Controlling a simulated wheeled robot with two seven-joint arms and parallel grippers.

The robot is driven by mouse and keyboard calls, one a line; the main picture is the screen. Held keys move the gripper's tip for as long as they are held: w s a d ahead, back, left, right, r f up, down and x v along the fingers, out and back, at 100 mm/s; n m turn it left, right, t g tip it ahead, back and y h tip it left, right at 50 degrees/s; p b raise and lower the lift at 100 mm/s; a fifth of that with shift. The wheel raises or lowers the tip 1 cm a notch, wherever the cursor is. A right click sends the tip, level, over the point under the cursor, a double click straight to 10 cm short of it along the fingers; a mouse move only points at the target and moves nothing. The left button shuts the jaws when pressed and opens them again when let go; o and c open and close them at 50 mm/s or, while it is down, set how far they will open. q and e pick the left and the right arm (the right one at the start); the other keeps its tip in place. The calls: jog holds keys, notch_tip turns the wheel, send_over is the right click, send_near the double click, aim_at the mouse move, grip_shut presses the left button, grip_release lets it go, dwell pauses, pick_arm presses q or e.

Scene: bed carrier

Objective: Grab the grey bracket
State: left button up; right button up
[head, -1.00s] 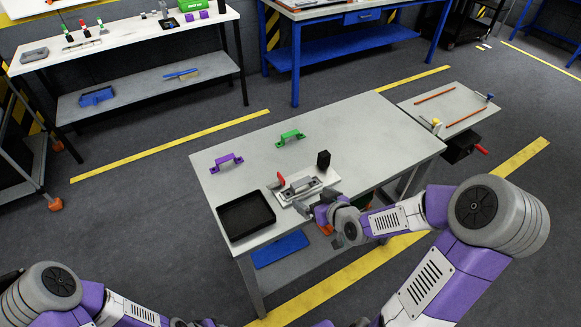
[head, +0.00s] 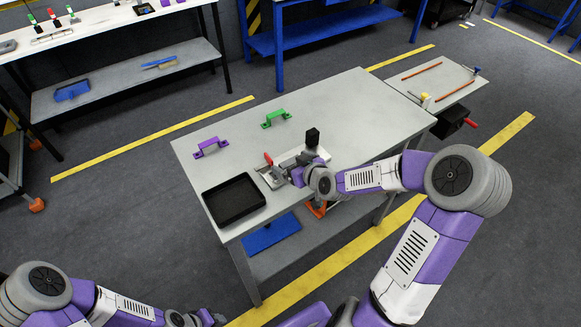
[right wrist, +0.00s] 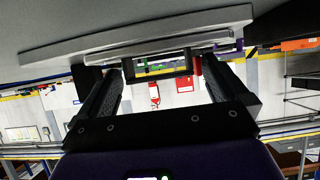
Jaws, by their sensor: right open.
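The grey bracket (right wrist: 158,66) shows in the right wrist view as a dark handle-shaped piece. It lies between the spread fingers of my right gripper (right wrist: 160,78), which is open; gaps show on both sides of it. In the head view my right gripper (head: 298,176) is down at the fixture (head: 274,178) on the table and hides most or all of the bracket. A purple bracket (head: 210,148) and a green bracket (head: 275,118) stand farther back on the table. The end of my left arm (head: 207,317) is at the bottom edge, its fingers unclear.
A black tray (head: 234,201) lies left of the fixture on the grey table (head: 340,110). A red clamp handle (head: 267,158) and a black block (head: 312,138) stand at the fixture. The table's back and right are clear.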

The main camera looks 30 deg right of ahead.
jog(key=shift+c, duration=0.2)
jog(key=c, duration=1.1)
